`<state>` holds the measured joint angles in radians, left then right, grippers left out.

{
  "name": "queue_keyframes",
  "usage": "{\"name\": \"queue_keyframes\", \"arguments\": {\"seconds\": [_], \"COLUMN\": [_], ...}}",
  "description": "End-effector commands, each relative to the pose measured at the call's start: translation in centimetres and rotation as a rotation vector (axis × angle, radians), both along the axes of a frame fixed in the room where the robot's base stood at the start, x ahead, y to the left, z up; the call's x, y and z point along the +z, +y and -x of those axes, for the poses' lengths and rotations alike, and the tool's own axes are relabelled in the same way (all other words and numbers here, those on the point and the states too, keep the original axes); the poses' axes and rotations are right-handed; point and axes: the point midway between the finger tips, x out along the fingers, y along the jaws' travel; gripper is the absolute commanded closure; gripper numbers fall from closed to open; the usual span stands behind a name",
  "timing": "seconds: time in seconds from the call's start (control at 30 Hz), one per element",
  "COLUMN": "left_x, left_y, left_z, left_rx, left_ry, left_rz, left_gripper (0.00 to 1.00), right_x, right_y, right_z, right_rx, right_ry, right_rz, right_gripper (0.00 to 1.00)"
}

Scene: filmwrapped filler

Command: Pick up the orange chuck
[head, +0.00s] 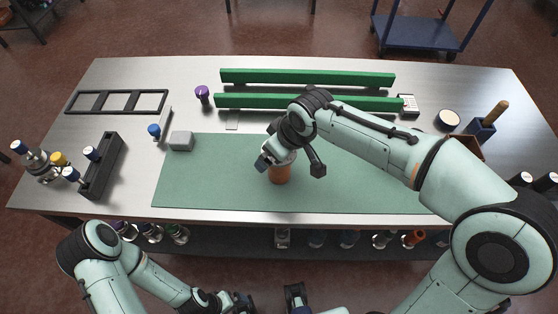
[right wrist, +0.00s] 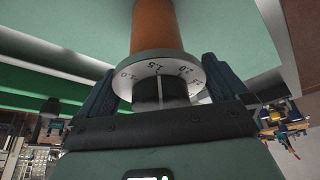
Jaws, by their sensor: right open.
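The orange chuck (head: 279,174) stands on the green mat (head: 340,190) near the middle of the workbench. In the right wrist view its orange body (right wrist: 157,25) joins a pale ring (right wrist: 160,64) with printed numbers and a dark end piece. My right gripper (head: 273,158) is over the chuck's top, with its open fingers on either side of the ring and dark end (right wrist: 165,88). Whether the fingers touch it is unclear. My left gripper (head: 238,302) is low at the front, off the bench, and its jaw gap cannot be made out.
Two green rails (head: 305,78) lie at the back. A black rack (head: 101,168) stands further left. A blue holder (head: 481,129) is at right. Several tools sit on the lower shelf.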

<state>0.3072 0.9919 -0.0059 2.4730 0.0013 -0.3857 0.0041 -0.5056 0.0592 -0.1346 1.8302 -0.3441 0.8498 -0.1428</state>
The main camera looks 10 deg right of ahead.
Motion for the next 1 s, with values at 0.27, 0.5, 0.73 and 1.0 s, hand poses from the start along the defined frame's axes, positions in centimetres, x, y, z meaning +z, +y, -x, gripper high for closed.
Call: {"name": "queue_keyframes", "arguments": {"seconds": [0.27, 0.5, 0.73, 1.0], "left_x": [0.0, 0.0, 0.0, 0.3], "left_y": [0.0, 0.0, 0.0, 0.0], "left_z": [0.0, 0.0, 0.0, -0.1], "left_rx": [0.000, 0.000, 0.000, 0.000], "left_ry": [0.000, 0.000, 0.000, -0.001], "left_rz": [0.000, 0.000, 0.000, 0.000], "left_gripper": [0.00, 0.00, 0.00, 0.00], "right_x": [-0.4, -0.4, -0.1, 1.6], "right_y": [0.1, 0.1, 0.1, 0.1], "right_z": [-0.1, -0.1, -0.2, -0.3], "right_rx": [0.000, 0.000, 0.000, 0.000], "right_ry": [-0.001, -0.001, -0.006, -0.008], "right_rz": [-0.001, -0.001, -0.003, -0.004], "right_gripper": [0.00, 0.73, 0.73, 0.73]}}
